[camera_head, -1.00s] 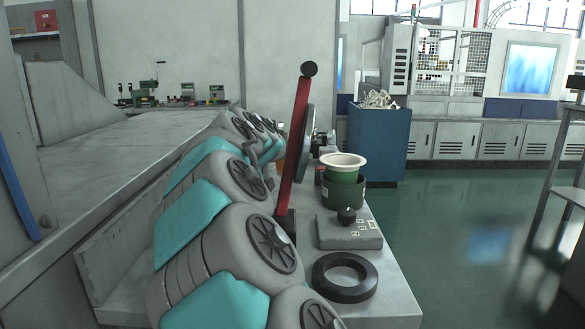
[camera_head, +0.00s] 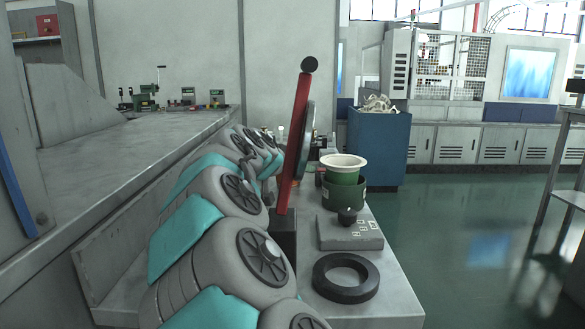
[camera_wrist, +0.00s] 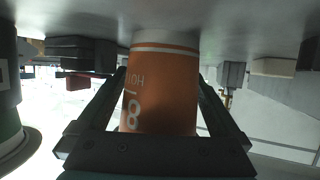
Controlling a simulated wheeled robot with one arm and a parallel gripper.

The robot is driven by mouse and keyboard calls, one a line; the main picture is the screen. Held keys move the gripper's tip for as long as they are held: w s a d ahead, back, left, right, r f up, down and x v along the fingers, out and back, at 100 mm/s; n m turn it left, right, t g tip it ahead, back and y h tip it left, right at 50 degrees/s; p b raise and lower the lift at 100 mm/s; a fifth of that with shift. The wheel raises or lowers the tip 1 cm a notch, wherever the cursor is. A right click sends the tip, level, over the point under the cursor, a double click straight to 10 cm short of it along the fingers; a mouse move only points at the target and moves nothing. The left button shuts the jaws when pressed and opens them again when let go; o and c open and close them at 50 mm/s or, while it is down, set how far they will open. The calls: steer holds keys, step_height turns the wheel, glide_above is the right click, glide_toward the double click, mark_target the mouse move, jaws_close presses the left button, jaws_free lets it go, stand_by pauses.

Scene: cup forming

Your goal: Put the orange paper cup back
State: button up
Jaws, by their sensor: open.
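In the wrist view, which looks upside down, the orange paper cup (camera_wrist: 165,90) with white markings stands on the grey bench top (camera_wrist: 220,25). My gripper (camera_wrist: 162,76) is open, with one dark finger on each side of the cup. The cup lies between the fingers; I cannot tell if either finger touches it. In the head view my arm and the red lever hide the gripper and nearly all of the cup.
In the head view, a red lever (camera_head: 301,120) stands upright beside my arm. Open floor lies to the right.

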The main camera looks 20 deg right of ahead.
steer(key=shift+r, duration=0.3)
steer(key=b+v, duration=0.1)
steer(key=v, duration=1.1)
steer(key=shift+f, duration=0.15)
